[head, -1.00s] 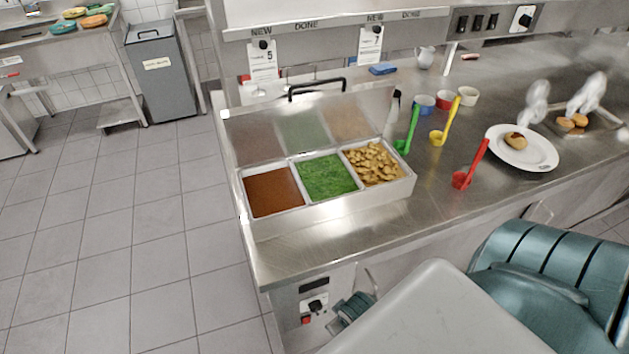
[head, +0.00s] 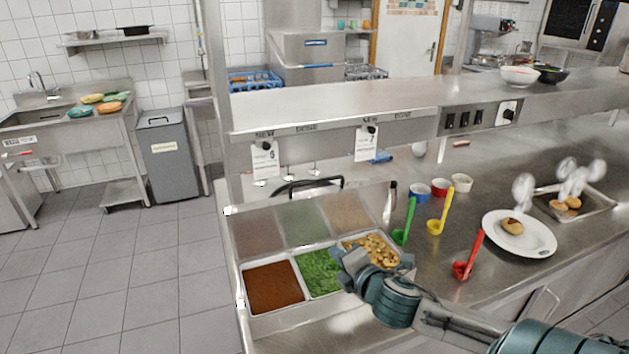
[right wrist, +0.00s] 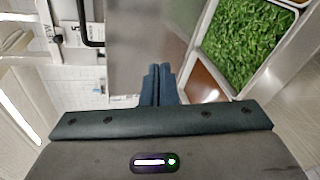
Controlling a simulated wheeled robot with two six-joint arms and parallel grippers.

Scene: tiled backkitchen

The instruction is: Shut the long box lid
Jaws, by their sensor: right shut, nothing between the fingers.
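The long box (head: 330,296) stands on the steel counter with its lid (head: 303,222) open, tilted up along the back edge. The lid's black handle (head: 309,186) is at its top. The box holds brown sauce (head: 273,287), chopped greens (head: 317,270) and golden pieces (head: 372,250) in three compartments. My right gripper (head: 343,262) appears over the right part of the box, covering some of it. In the right wrist view its fingers (right wrist: 157,82) are shut and empty, with the lid (right wrist: 140,35), handle (right wrist: 86,22) and greens (right wrist: 248,40) beyond. My left gripper is not in view.
Green (head: 406,222), yellow (head: 441,212) and red (head: 468,256) ladles stand right of the box, near several small cups. A plate (head: 540,240) with a bun lies farther right. A steel shelf (head: 370,113) with hanging tickets runs above the counter behind the lid.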

